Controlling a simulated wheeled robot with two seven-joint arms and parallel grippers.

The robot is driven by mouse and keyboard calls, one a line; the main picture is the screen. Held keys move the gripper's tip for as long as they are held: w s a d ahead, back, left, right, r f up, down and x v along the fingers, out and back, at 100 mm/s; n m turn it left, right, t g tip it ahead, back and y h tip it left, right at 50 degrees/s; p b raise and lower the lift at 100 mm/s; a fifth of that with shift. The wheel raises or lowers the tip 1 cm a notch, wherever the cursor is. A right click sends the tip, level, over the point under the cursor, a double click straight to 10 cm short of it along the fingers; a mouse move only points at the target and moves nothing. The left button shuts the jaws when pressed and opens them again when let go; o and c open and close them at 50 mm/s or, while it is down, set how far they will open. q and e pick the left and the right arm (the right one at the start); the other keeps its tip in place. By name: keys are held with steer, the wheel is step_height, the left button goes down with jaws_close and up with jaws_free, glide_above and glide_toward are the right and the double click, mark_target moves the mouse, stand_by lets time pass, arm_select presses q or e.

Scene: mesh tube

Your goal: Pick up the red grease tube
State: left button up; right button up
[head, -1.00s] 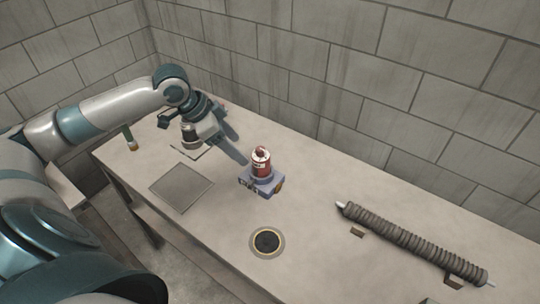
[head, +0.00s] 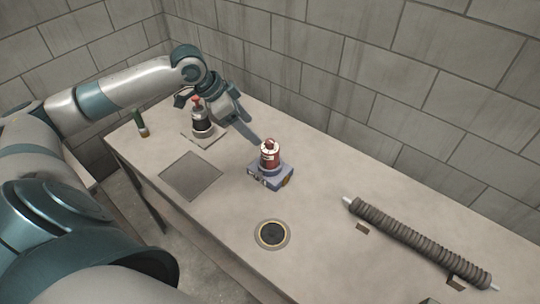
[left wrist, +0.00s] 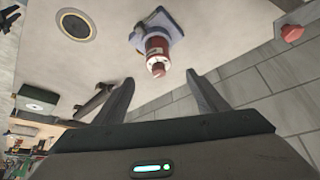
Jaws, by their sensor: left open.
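The red grease tube (head: 269,156) stands upright in a blue holder (head: 281,177) on the table. It has a pale band and a red tip. My left gripper (head: 250,122) is open and empty, just behind and left of the tube in the head view. In the left wrist view the tube (left wrist: 157,47) appears beyond the open fingertips (left wrist: 160,80), roughly between them and apart from them. The blue holder (left wrist: 160,27) shows there too. My right gripper is not in view.
A dark bottle with a red top (head: 202,123) stands close to my left gripper. A grey square plate (head: 191,176), a round yellow-ringed disc (head: 272,235) and a ribbed mesh tube (head: 415,240) are on the table (head: 330,175). A block wall (head: 330,75) runs behind.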

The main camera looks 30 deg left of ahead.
mark_target(265, 143)
arm_select(q)
steer(key=p+x, duration=0.2)
steer(key=x, duration=0.6)
steer(key=shift+w+d+f, duration=0.1)
steer(key=shift+d+f, duration=0.05)
steer(key=shift+f, duration=0.25)
steer(key=shift+p, duration=0.3)
steer(key=shift+d+f+p, duration=0.2)
steer(key=shift+f+p, duration=0.3)
steer(key=p+x, duration=0.1)
steer(key=x, duration=0.2)
steer(key=shift+s+a+f, duration=0.1)
steer(key=shift+s, duration=0.1)
steer(key=shift+w+f+p, duration=0.2)
steer(key=shift+f+p, duration=0.1)
steer(key=shift+f, duration=0.25)
steer(key=c, duration=1.2)
